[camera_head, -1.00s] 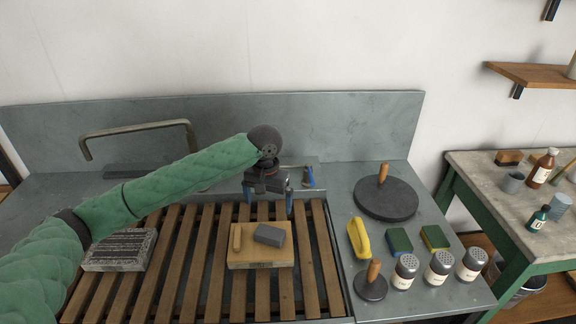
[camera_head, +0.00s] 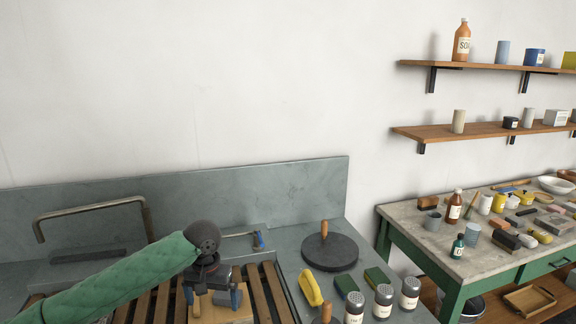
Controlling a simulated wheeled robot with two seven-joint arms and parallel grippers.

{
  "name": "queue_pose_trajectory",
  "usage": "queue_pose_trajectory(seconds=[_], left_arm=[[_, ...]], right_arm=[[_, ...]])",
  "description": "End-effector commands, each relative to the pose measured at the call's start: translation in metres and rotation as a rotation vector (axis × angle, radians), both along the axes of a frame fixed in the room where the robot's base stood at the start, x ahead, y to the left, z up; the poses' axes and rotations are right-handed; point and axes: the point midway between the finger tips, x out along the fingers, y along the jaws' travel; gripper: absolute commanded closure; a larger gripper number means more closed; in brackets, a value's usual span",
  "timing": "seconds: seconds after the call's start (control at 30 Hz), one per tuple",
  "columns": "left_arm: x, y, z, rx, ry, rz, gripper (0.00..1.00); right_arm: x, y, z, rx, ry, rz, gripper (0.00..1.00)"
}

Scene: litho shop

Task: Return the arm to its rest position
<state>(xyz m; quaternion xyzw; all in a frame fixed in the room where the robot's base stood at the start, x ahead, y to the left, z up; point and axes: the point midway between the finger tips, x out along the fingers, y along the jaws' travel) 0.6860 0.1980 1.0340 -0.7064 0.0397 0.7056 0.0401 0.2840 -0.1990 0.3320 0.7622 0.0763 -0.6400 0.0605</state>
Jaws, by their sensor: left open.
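My left arm in its green quilted sleeve comes in from the lower left in the head view. Its left gripper (camera_head: 212,297) points down over the wooden slats of the sink, with its two blue-tipped fingers apart and nothing visible between them. A pale tan block (camera_head: 238,314) lies on the slats below and behind the fingers, partly hidden by the gripper and cut by the picture's lower edge. My right gripper is not in view.
A bent metal pipe (camera_head: 92,209) rises at the sink's back left. A crowded workbench (camera_head: 400,212) stands farther right, shelves above.

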Motion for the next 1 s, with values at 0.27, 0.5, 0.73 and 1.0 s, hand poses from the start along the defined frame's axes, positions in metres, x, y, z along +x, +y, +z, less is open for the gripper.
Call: queue_pose_trajectory(seconds=[0.27,0.5,0.73,1.0], left_arm=[[-0.010,-0.015,-0.015,-0.023,-0.014,-0.039,0.00],[-0.022,-0.032,-0.032,-0.054,-0.031,-0.083,0.00],[-0.043,-0.057,-0.057,-0.104,-0.064,-0.143,0.00],[-0.081,-0.089,-0.090,-0.185,-0.127,-0.215,0.00]], right_arm=[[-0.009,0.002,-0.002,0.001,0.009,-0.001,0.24],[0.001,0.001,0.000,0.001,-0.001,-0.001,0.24],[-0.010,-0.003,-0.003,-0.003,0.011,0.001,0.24],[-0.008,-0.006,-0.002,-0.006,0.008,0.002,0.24]])
